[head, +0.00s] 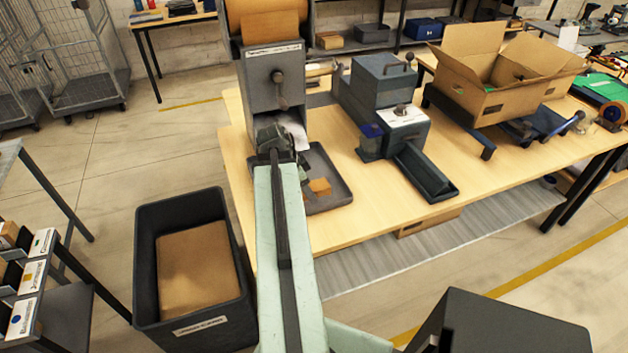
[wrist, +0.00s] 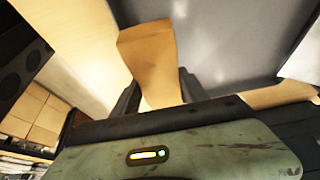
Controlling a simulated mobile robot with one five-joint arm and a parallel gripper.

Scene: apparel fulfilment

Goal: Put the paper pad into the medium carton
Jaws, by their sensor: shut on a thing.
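The paper pad (wrist: 150,58) is a piece of folded brown paper standing out from between the two fingers of my gripper (wrist: 160,88) in the wrist view. My gripper is shut on it. In the head view my arm's end hides most of the gripper (head: 300,168), and a brown piece that looks like the pad (head: 320,187) shows just beside it, over the dark tray (head: 335,195). An open brown carton (head: 490,103) with raised flaps stands at the right of the table; I cannot read its size. Something green shows inside it.
A grey dispenser (head: 272,75) with a brown paper roll stands behind the tray. A blue-grey machine (head: 380,85) with a chute stands between tray and carton. A black bin (head: 180,205) holding brown sheets stands on the floor left of the table (head: 405,215).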

